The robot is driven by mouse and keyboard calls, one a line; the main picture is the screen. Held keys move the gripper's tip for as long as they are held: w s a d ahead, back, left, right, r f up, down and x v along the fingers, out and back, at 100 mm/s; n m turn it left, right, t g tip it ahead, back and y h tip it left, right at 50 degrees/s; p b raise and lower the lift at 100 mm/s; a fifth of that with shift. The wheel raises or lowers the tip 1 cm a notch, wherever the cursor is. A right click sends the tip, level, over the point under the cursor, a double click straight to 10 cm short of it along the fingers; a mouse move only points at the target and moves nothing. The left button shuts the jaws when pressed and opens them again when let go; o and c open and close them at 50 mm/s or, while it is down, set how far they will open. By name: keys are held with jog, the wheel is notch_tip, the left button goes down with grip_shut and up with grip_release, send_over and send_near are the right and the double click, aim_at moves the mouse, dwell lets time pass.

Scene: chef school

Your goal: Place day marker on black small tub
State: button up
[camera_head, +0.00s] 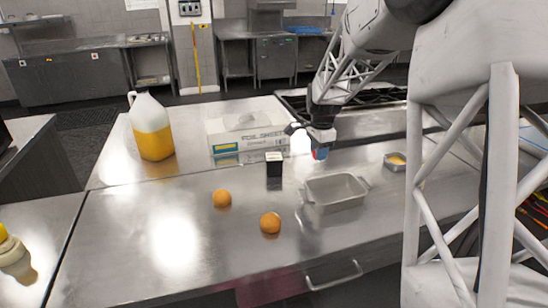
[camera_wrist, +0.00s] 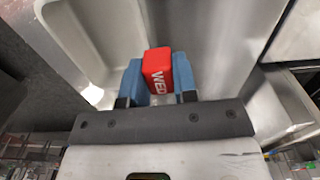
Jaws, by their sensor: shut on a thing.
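The day marker is a small red block (camera_wrist: 158,70) with white letters "WED" on its side. In the wrist view my gripper (camera_wrist: 158,82) is shut on it, one blue finger on each side. In the head view my gripper (camera_head: 320,152) hangs above the counter, with a bit of red showing at its fingertips. A small black tub (camera_head: 274,170) with a white top stands upright on the counter, left of my gripper and apart from it. I cannot make out the tub in the wrist view.
A grey metal pan (camera_head: 335,205) sits in front of my gripper. A foil box (camera_head: 247,140) stands behind the tub, with a jug of yellow liquid (camera_head: 152,130) further left. Two oranges (camera_head: 222,198) (camera_head: 270,222) lie in front. A small tin (camera_head: 394,166) is right.

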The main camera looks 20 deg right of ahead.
jog(key=s+a, duration=0.3)
jog(key=a, duration=1)
jog(key=shift+s+r+m, duration=0.25)
jog(key=shift+r+m, duration=0.05)
jog(key=shift+r, duration=0.05)
send_over(274, 156)
jog(key=shift+s+a+f, duration=0.1)
jog(key=shift+f, duration=0.65)
jog(key=shift+f, duration=1.75)
jog(key=shift+f, duration=0.1)
jog(key=o, duration=0.9)
